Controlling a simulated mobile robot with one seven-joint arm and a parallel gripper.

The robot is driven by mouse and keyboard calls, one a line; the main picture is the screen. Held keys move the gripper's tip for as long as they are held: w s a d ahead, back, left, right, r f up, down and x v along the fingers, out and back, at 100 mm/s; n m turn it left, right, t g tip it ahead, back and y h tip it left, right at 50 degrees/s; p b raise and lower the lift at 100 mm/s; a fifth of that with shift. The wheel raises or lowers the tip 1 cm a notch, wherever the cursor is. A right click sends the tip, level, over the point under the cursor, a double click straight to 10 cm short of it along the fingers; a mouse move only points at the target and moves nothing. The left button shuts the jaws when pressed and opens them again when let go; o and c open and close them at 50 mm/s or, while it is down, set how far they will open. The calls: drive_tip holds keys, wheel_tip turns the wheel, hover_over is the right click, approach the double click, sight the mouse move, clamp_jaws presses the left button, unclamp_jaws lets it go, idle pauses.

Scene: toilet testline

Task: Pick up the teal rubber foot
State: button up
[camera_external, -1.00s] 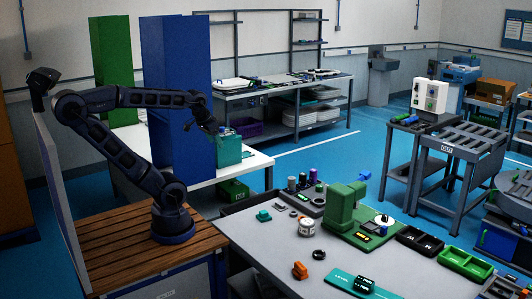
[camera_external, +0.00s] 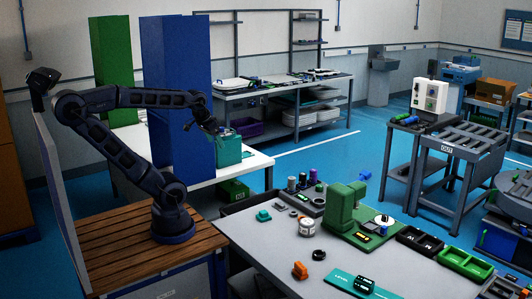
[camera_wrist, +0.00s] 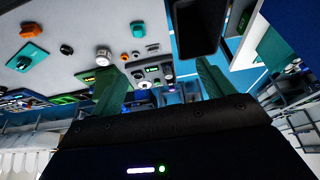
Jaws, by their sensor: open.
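The teal rubber foot (camera_external: 264,215) is a small teal block on the grey table, near its far left edge. It also shows in the wrist view (camera_wrist: 138,29), near the top centre. My gripper (camera_external: 212,128) is high above and left of it, beside the blue panel and well apart from the foot. In the wrist view my gripper (camera_wrist: 160,75) shows two green fingers spread wide, with nothing between them.
A white can (camera_external: 306,228), a dark ring (camera_external: 318,254) and an orange part (camera_external: 300,270) stand near the foot on the grey table (camera_external: 255,245). A green machine (camera_external: 342,208) is right of them. The tall blue panel (camera_external: 175,90) is close to my arm.

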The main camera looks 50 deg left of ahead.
drive_tip(key=shift+w, duration=0.1)
drive_tip(key=n+g+h, duration=0.4)
drive_tip(key=n+g, duration=0.1)
drive_tip(key=n, duration=1.1)
hover_over(264, 212)
drive_tip(key=a, duration=0.4)
wheel_tip(264, 212, down, 29)
drive_tip(key=shift+x, duration=5.15)
drive_tip(key=shift+w+d+h, duration=0.1)
drive_tip(key=shift+w+h, duration=0.1)
drive_tip(key=shift+h, duration=0.1)
drive_tip(key=shift+c, duration=0.2)
drive_tip(key=c, duration=1.1)
